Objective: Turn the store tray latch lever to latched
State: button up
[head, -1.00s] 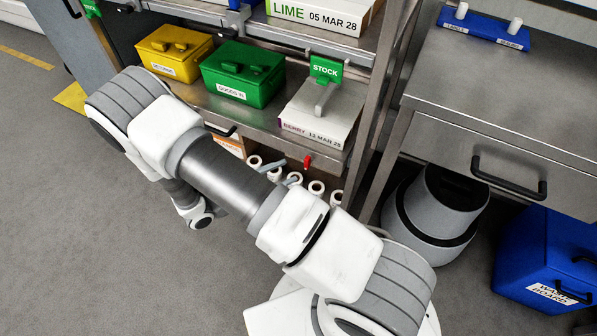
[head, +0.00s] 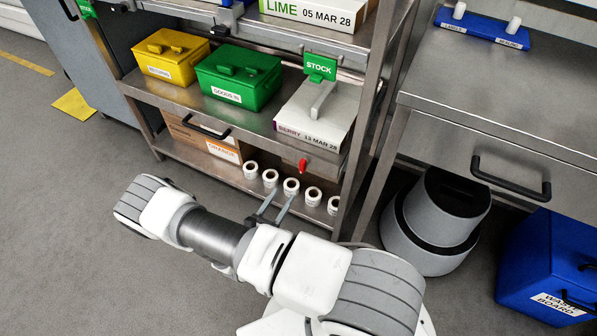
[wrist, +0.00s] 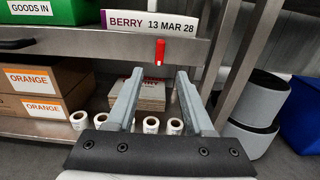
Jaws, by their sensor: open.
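The red latch lever (head: 303,165) is on the front edge of the metal store tray (head: 262,128), toward its right end. In the wrist view the lever (wrist: 160,52) hangs upright, pointing down, at top centre. My gripper (head: 282,193) is open and empty, in front of and below the tray edge. In the wrist view its two fingers (wrist: 160,72) stand apart, one to each side below the lever. The fingertips appear short of the lever, and no contact shows.
A white BERRY box (head: 318,112), a green GOODS IN box (head: 240,82) and a yellow box (head: 172,57) stand on the tray. Several label rolls (head: 291,187) and ORANGE cartons (wrist: 42,78) sit on the lower shelf. A grey bin (head: 436,220) stands to the right.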

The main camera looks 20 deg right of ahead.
aim_at(301, 168)
jog(key=b+x, duration=0.1)
jog(key=x, duration=1)
jog(key=shift+w+d+b, duration=0.25)
jog(key=shift+d+b, duration=0.05)
jog(key=shift+b, duration=0.1)
jog(key=shift+c, duration=0.3)
grip_shut()
